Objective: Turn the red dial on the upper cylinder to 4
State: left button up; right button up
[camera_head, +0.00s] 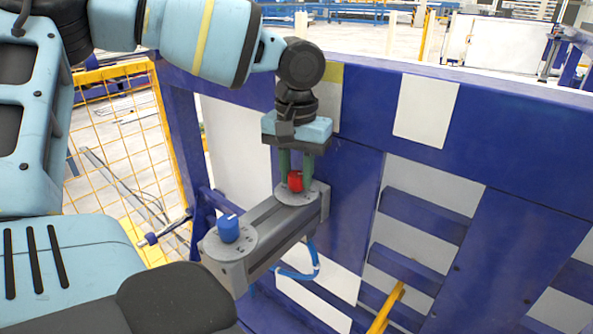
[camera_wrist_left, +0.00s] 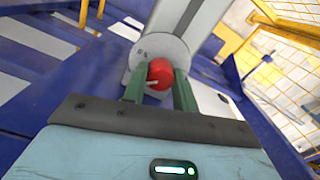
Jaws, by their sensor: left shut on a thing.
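The red dial (camera_head: 295,181) sits on a round grey plate at the far, upper end of a grey cylinder (camera_head: 278,217). My left gripper (camera_head: 296,172) reaches down over it, with its green fingers shut on the dial from both sides. In the left wrist view the red dial (camera_wrist_left: 160,74) shows between the two green fingertips of the left gripper (camera_wrist_left: 159,84), with a pale mark on its face. The scale numbers around it are too small to read. A blue dial (camera_head: 228,228) sits on a round plate at the cylinder's near end. My right gripper is not in view.
A blue frame wall (camera_head: 480,140) with pale panels stands behind and right of the cylinder. A blue hose (camera_head: 300,272) loops below it. A yellow mesh fence (camera_head: 120,125) stands at the left. A yellow bar (camera_head: 386,310) rises at the bottom.

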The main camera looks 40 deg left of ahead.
aim_at(297, 174)
pick_arm(q)
jog(key=o, duration=1)
jog(key=shift+r, duration=3.95)
jog(key=shift+f, duration=0.1)
